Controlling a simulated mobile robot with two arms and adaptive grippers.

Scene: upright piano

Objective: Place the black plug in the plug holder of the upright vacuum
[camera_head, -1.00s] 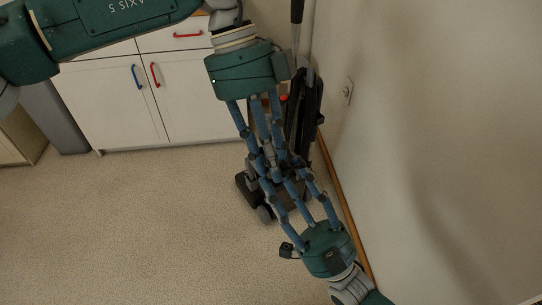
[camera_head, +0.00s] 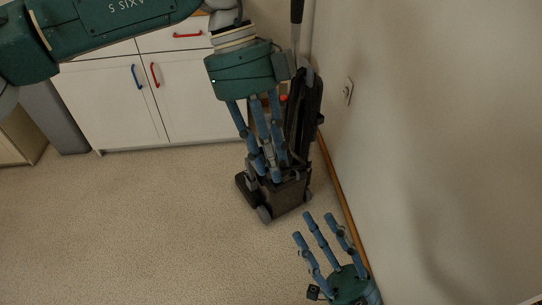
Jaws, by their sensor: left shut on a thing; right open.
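The upright vacuum (camera_head: 290,196) stands on the floor by the wall, dark grey and black, with its handle rising at the top. My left gripper (camera_head: 272,172) points down in front of the vacuum and overlaps its body in the picture. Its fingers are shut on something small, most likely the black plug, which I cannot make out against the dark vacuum. The plug holder cannot be told apart either. My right gripper (camera_head: 319,225) is at the lower right, fingers pointing up, open and empty, apart from the vacuum.
White cabinets (camera_head: 113,104) with red and blue handles stand behind. A wall outlet (camera_head: 347,91) is on the right wall (camera_head: 440,150), close to the vacuum. A grey bin (camera_head: 62,120) stands at the far left. The carpet (camera_head: 140,220) at left and centre is clear.

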